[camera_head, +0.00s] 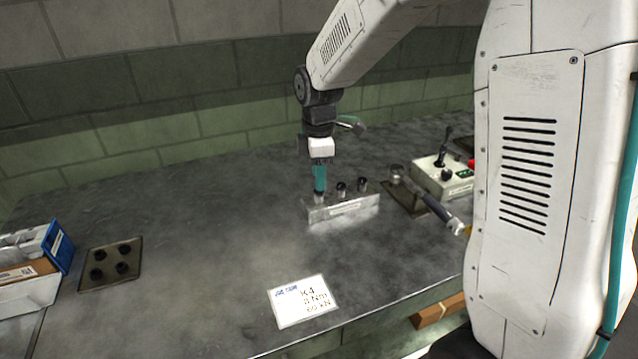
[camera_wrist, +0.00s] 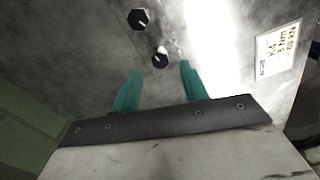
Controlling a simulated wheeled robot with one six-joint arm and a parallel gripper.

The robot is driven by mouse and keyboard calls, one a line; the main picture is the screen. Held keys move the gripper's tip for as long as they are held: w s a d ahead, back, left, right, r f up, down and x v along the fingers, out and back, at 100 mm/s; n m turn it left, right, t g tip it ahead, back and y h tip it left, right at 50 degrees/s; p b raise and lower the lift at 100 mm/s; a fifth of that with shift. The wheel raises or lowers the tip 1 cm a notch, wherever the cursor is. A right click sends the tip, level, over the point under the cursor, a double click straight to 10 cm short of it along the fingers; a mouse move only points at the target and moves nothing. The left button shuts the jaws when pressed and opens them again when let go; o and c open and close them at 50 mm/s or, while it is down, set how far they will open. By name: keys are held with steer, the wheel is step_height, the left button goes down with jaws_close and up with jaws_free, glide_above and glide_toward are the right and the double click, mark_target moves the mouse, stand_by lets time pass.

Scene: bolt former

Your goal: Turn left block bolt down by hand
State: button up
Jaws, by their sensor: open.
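A pale metal block (camera_head: 345,210) sits on the grey bench, with dark bolts standing along its top. The middle bolt (camera_head: 341,188) and right bolt (camera_head: 362,184) show clearly. The left bolt is mostly hidden by my gripper (camera_head: 319,190), which points down over the block's left end. In the wrist view my gripper (camera_wrist: 158,66) has its two teal fingers apart. A dark bolt head (camera_wrist: 160,60) lies between and just ahead of the fingertips, apparently the left bolt. Another bolt head (camera_wrist: 138,18) is farther up. I cannot tell whether the fingers touch the bolt.
A wrench-like tool (camera_head: 437,210) and a brown plate (camera_head: 408,203) lie right of the block. Behind them is a control box (camera_head: 445,176) with a lever. A dark plate (camera_head: 92,285) and bins (camera_head: 40,245) are left. A printed card (camera_head: 302,300) lies in front.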

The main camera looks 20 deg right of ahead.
steer(key=shift+f, duration=1.7)
jaws_close()
steer(key=shift+m, duration=0.4)
